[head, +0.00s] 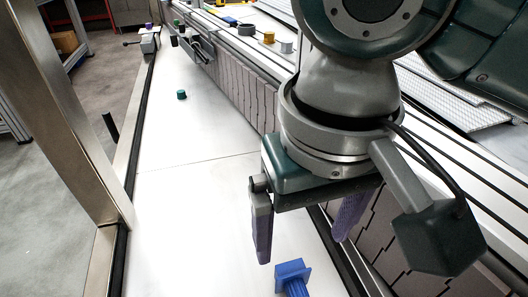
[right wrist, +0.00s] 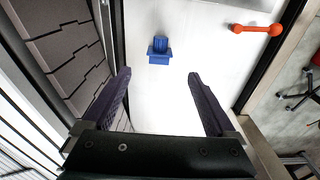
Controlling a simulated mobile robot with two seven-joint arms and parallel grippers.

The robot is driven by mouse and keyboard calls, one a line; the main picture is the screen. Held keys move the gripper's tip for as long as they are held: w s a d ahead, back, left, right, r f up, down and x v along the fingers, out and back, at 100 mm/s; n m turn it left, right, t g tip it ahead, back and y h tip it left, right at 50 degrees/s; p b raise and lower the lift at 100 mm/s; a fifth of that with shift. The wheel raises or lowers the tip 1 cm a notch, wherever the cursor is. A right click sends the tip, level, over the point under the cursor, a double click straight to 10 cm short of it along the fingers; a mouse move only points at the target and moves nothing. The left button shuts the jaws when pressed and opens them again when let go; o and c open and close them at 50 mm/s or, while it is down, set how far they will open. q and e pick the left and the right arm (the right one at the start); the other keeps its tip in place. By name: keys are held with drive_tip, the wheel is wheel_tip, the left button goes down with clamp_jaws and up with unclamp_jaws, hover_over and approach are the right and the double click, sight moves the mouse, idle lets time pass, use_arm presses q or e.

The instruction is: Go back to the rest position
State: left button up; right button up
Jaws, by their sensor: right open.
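My right gripper (head: 302,248) hangs above the white table surface (head: 200,200), with its two dark purple fingers spread apart and nothing between them. It also shows open and empty in the right wrist view (right wrist: 159,73). A blue part (head: 292,278) with a square flange and a ribbed stem lies on the white surface near the bottom of the head view. In the right wrist view the blue part (right wrist: 159,52) is just beyond the fingertips, apart from them. My left gripper is not in view.
An orange dumbbell-shaped piece (right wrist: 257,29) lies near the surface's edge in the right wrist view. A small green piece (head: 181,95) stands farther up the white surface. A metal post (head: 65,110) rises at left.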

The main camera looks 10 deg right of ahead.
drive_tip(key=shift+r, duration=0.1)
idle(0.3)
drive_tip(key=s+a+r+n+t+y+p, duration=0.25)
drive_tip(key=s+r+p, duration=0.25)
drive_tip(key=r+p, duration=0.45)
drive_tip(key=s+d+r+h+p, duration=0.1)
drive_tip(key=s+d+r+p, duration=0.25)
drive_tip(key=d, duration=0.25)
drive_tip(key=s+d+r+h+p, duration=0.2)
drive_tip(key=s+d+p, duration=0.1)
drive_tip(key=d+p, duration=0.25)
wheel_tip(320, 180, up, 36)
drive_tip(key=p, duration=3.5)
drive_tip(key=shift+w+m+y, duration=0.2)
drive_tip(key=shift+m+y, duration=0.15)
drive_tip(key=shift+m, duration=0.1)
drive_tip(key=shift+t, duration=0.25)
